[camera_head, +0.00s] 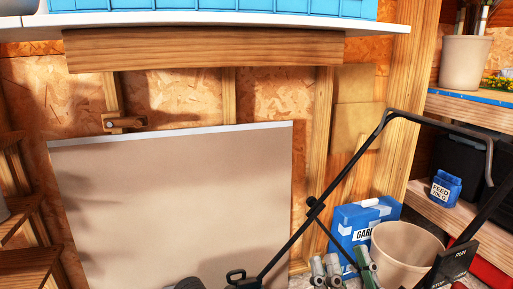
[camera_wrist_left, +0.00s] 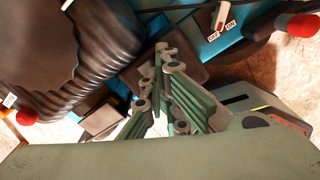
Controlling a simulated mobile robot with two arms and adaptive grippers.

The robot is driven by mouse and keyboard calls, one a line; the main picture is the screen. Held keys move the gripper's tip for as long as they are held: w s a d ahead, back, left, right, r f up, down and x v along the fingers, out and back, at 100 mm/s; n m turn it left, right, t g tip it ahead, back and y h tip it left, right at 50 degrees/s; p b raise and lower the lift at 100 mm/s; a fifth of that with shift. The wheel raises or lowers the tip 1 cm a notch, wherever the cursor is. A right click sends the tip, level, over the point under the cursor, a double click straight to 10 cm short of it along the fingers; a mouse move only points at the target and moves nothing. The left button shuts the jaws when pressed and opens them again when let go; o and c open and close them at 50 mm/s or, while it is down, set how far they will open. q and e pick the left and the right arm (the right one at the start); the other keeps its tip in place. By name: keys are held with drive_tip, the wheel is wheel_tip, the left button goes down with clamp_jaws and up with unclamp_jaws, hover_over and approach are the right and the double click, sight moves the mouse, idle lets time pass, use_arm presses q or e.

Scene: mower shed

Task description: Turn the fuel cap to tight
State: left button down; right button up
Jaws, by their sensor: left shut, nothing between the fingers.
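In the left wrist view a large black part with a ribbed side and a flat dark top (camera_wrist_left: 112,45) fills the upper left; it looks like the fuel cap. My left gripper (camera_wrist_left: 166,60) is shut and empty, to the right of that ribbed part; I cannot tell whether they touch. In the head view my right gripper (camera_head: 343,262) is at the bottom edge, fingers up and apart, with nothing seen between them. My left gripper is not in the head view. The cap cannot be made out there.
A black mower handle (camera_head: 385,118) rises at the right. A blue box (camera_head: 345,218), a beige bucket (camera_head: 402,250) and a shelf with a blue feed pack (camera_head: 446,188) stand around it. A pale board (camera_head: 170,200) leans at the back. An OFF/ON switch (camera_wrist_left: 222,18) shows in the wrist view.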

use_arm(q)
drive_tip(key=shift+s+d+p, duration=0.1)
drive_tip(key=shift+d+p, duration=0.25)
drive_tip(key=shift+d, duration=0.1)
use_arm(e)
drive_tip(key=shift+w+a+f+g, duration=0.2)
drive_tip(key=shift+w+f+g, duration=0.5)
drive_tip(key=shift+w+f, duration=0.4)
use_arm(q)
drive_tip(key=shift+s+d, duration=0.15)
drive_tip(key=shift+d, duration=0.15)
use_arm(e)
drive_tip(key=shift+w+f+g+h, duration=0.3)
drive_tip(key=shift+w+f+g, duration=0.2)
drive_tip(key=shift+f, duration=0.25)
use_arm(q)
drive_tip(key=shift+f, duration=0.1)
use_arm(e)
drive_tip(key=shift+f, duration=0.15)
drive_tip(key=shift+s, duration=0.1)
